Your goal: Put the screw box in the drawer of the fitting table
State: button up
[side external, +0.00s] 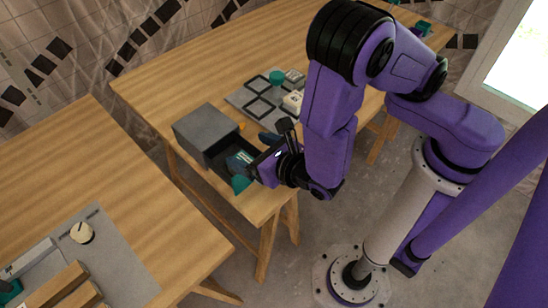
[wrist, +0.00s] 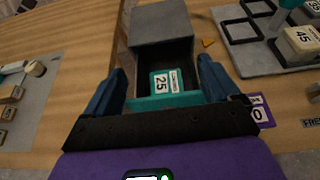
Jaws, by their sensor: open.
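The screw box (wrist: 175,82), teal with white labels, one reading 25, lies inside the open drawer (wrist: 205,76) in the wrist view. In the side view the box (side external: 240,160) shows small in the dark drawer, which is pulled out of a grey cabinet (side external: 203,128). The drawer has a teal front (wrist: 160,102). My gripper (wrist: 163,68) is open and empty, its blue fingers spread on either side of the drawer. In the side view my gripper (side external: 257,150) is at the drawer's open end. Whether its fingers touch the drawer is unclear.
A grey board with black square frames (side external: 262,96) lies behind the cabinet, carrying a cream block marked 45 (wrist: 300,42) and a teal cylinder (side external: 276,78). A small orange piece (wrist: 208,43) lies beside the cabinet. Another table (side external: 150,220) stands at left with a grey mat.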

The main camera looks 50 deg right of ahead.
jog(key=v, duration=0.8)
jog(key=d+r+m+g+h, duration=0.5)
jog(key=d+m+g+h, duration=0.1)
jog(key=d+m, duration=0.65)
jog(key=s+d+r+m+g+y, duration=0.5)
jog(key=s+m, duration=0.4)
jog(key=m, duration=0.2)
jog(key=shift+s+d+r+g+y, duration=0.25)
jog(key=shift+r+g+y, duration=0.5)
jog(key=shift+g, duration=0.45)
jog(key=shift+w+d, duration=0.1)
